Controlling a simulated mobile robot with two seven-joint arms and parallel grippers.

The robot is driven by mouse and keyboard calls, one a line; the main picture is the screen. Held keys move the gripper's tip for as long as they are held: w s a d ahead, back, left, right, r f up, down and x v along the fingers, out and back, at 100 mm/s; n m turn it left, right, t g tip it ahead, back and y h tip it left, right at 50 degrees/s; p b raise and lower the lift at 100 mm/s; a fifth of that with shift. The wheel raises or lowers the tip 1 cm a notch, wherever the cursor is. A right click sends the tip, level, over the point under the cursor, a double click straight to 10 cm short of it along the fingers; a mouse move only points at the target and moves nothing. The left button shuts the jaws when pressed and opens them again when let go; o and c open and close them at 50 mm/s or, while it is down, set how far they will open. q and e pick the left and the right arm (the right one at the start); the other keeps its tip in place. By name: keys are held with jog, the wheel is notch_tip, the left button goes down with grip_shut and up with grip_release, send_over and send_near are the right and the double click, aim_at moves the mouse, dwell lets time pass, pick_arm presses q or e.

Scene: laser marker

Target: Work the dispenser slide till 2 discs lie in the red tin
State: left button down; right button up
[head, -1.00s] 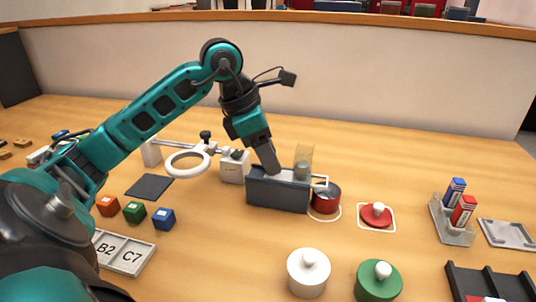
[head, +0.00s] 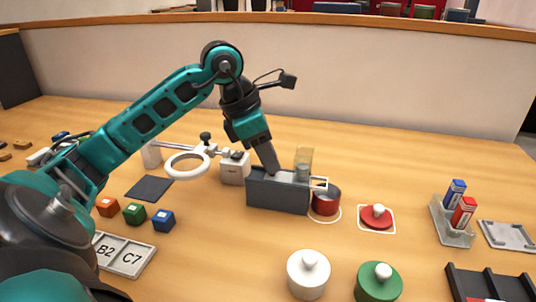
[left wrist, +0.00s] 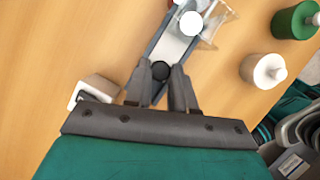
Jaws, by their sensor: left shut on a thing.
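The dispenser (head: 277,195) is a dark grey box with a paler top and a clear upright tube (head: 304,163) at its right end. In the left wrist view, a white disc (left wrist: 191,23) shows at the tube. The red tin (head: 325,203) stands at the dispenser's right end, under a pale frame; its inside is hidden in the head view. My left gripper (head: 273,171) points down onto the dispenser's top, left of the tube. In the left wrist view, its fingers are shut on a round black slide knob (left wrist: 160,71). My right gripper is not in view.
A red lid (head: 376,217) lies on a white-edged square right of the tin. White (head: 308,275) and green (head: 378,283) knobbed jars stand in front. A ring on an arm (head: 187,164) and a white block (head: 235,168) stand left of the dispenser. Coloured cubes (head: 134,213) lie farther left.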

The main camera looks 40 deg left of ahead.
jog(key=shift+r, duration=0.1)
pick_arm(q)
jog(key=shift+w+d+r+p, duration=0.15)
jog(key=shift+w+d+p, duration=0.1)
jog(key=shift+d+p, duration=0.2)
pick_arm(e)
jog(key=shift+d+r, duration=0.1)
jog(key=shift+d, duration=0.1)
pick_arm(q)
jog(key=shift+d, duration=0.1)
jog(key=c, duration=0.9)
grip_release()
jog(key=shift+w, duration=0.1)
jog(key=shift+c, duration=0.2)
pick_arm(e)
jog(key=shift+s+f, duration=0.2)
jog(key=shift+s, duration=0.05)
